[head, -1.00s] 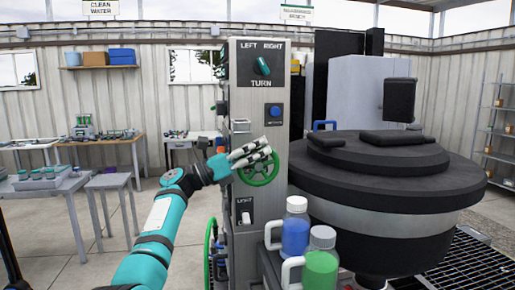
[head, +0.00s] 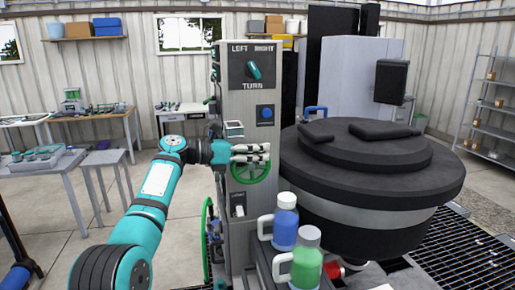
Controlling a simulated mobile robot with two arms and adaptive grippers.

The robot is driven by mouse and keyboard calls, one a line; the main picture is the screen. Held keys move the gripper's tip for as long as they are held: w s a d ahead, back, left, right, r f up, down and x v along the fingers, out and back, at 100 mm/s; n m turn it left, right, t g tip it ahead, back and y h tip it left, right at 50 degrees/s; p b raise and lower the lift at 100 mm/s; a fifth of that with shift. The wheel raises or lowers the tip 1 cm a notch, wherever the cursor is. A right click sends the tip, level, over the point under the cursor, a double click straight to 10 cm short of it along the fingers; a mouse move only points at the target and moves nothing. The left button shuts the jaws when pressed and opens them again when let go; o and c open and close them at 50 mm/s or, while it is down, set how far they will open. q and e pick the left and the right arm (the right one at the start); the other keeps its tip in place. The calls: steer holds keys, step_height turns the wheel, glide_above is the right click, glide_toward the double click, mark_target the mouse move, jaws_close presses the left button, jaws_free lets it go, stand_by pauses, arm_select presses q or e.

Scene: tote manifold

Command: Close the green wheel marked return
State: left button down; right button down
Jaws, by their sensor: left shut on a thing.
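A green wheel (head: 246,180) is mounted upright on the front of a grey control column (head: 239,108), below a blue button. No "return" marking is readable on it. My left gripper (head: 264,153) reaches in from the left and is shut on the wheel's upper rim. Its fingers hide the top of the wheel. Another green ring (head: 206,238) shows edge-on at the column's lower left side; its marking cannot be read. My right gripper is not in view.
A large dark round vessel (head: 363,215) stands right of the column. A blue bottle (head: 285,224) and a green bottle (head: 306,262) stand low in front of it. The column carries a LEFT/RIGHT knob (head: 254,70) and a light switch (head: 238,204). Tables stand at the left.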

arm_select(q)
steer(key=c, duration=1.3)
jaws_free()
steer(key=v, duration=1.2)
